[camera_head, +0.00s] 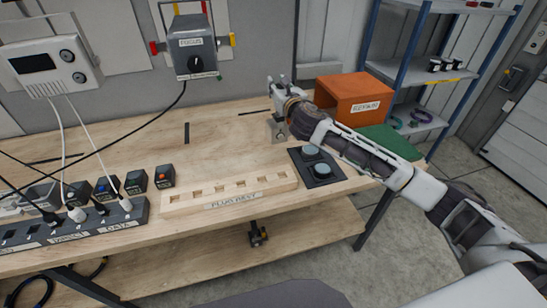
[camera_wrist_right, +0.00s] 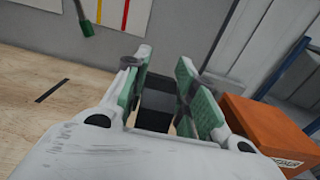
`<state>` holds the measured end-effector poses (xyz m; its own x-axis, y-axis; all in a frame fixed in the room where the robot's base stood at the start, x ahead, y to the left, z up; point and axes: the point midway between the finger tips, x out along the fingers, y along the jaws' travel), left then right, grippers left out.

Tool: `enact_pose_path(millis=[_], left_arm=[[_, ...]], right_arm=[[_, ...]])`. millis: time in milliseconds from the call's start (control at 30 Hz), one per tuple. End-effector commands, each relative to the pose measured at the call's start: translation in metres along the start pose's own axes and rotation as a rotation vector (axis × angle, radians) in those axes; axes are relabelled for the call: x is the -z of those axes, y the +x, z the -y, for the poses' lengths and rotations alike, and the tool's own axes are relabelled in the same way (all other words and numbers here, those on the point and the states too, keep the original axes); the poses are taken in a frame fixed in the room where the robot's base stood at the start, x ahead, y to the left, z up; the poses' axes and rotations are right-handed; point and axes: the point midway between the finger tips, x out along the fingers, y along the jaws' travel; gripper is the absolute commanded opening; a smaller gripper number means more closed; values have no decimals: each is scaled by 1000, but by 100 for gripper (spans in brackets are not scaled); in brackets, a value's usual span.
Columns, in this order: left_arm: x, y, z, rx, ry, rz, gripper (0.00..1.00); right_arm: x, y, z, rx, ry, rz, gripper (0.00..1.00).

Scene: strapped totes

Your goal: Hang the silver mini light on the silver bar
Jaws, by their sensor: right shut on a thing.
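My right gripper (camera_head: 279,92) reaches in from the right over the back of the workbench. In the right wrist view its two green-padded fingers (camera_wrist_right: 168,95) are closed on a dark, boxy thing (camera_wrist_right: 155,108). In the head view a small silver-grey block with a round front (camera_head: 277,130) shows just below the gripper; it looks like the silver mini light. The gripper hides part of it, and I cannot tell if it touches the bench. I cannot make out the silver bar in either view. My left gripper is out of view.
An orange box (camera_head: 353,99) stands right of the gripper, close to my forearm. A black pad with round buttons (camera_head: 317,167), a wooden plug rest (camera_head: 230,193) and a power strip (camera_head: 75,232) lie in front. A grey box (camera_head: 194,47) hangs behind. The bench middle is clear.

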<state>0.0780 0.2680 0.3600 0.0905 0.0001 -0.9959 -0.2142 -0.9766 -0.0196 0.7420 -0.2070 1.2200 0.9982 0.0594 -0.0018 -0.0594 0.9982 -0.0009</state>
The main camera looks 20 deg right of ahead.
Motion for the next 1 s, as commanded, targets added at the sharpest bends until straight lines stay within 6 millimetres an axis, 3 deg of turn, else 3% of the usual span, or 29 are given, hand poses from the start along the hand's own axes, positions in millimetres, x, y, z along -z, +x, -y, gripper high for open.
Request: enact_pose_path(millis=[733, 1000], left_arm=[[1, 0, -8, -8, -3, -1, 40], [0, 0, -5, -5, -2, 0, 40]], right_arm=[[-5, -1, 5, 25, 1, 7, 0], [9, -1, 5, 25, 0, 5, 0]])
